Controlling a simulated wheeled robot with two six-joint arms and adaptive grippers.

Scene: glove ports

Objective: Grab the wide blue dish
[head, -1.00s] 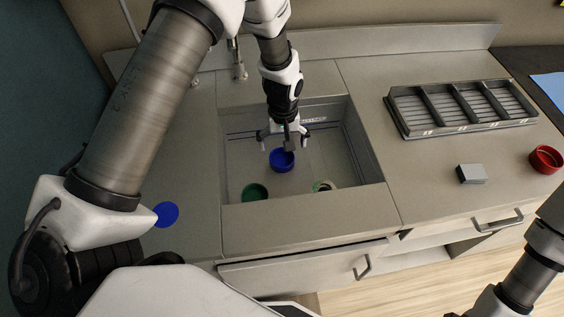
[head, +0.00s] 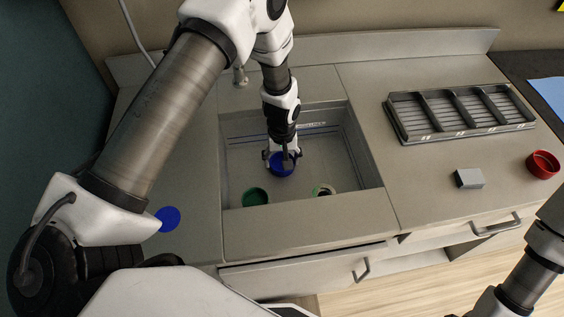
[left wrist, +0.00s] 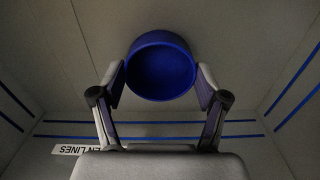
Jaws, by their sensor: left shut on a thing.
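The wide blue dish (head: 281,169) is a round, open dish inside the sunken basin in the head view. It also fills the upper middle of the left wrist view (left wrist: 161,68), its hollow facing the camera. My left gripper (head: 282,157) reaches down into the basin. Its two fingers (left wrist: 161,86) press on opposite sides of the dish, so it is shut on it. The gripper hides part of the dish's far side in the head view. My right gripper is out of view; only part of the right arm shows at the lower right.
A flat blue disc (head: 168,218) lies left on the counter. A grey rack (head: 460,112), grey block (head: 469,179) and red bowl (head: 543,164) stand right.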

